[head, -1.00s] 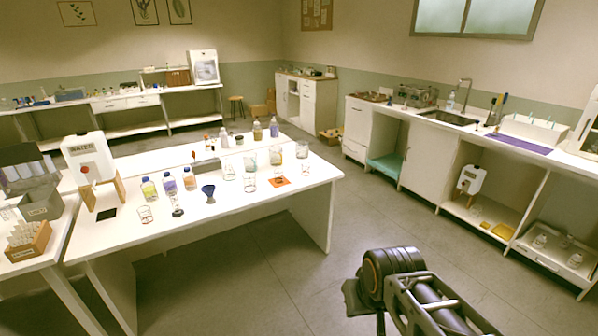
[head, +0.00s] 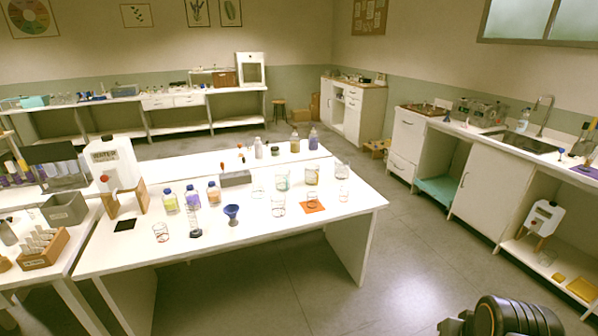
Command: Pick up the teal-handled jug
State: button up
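On the white centre table (head: 255,231), a small clear glass vessel with teal on it (head: 283,179) stands upright toward the back right. It looks like the teal-handled jug, but it is too small for me to make out its handle clearly. Other clear vessels stand close around it, including one with tan colouring (head: 312,175) just to its right and a plain one (head: 342,171) further right. My gripper is not in view. Only a dark part of my arm shows at the bottom right, well away from the table.
Bottles with blue caps (head: 192,197), a blue funnel (head: 232,214) and a grey block (head: 235,178) stand left of the glassware. An orange mat (head: 313,206) lies in front. A water container (head: 113,167) stands at the left. The floor (head: 300,285) before the table is clear.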

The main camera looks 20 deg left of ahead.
aim_at(284, 182)
jog(key=u, duration=0.2)
jog(key=i, duration=1.9)
jog(key=u, duration=1.85)
jog(key=i, duration=1.05)
jog(key=u, duration=1.05)
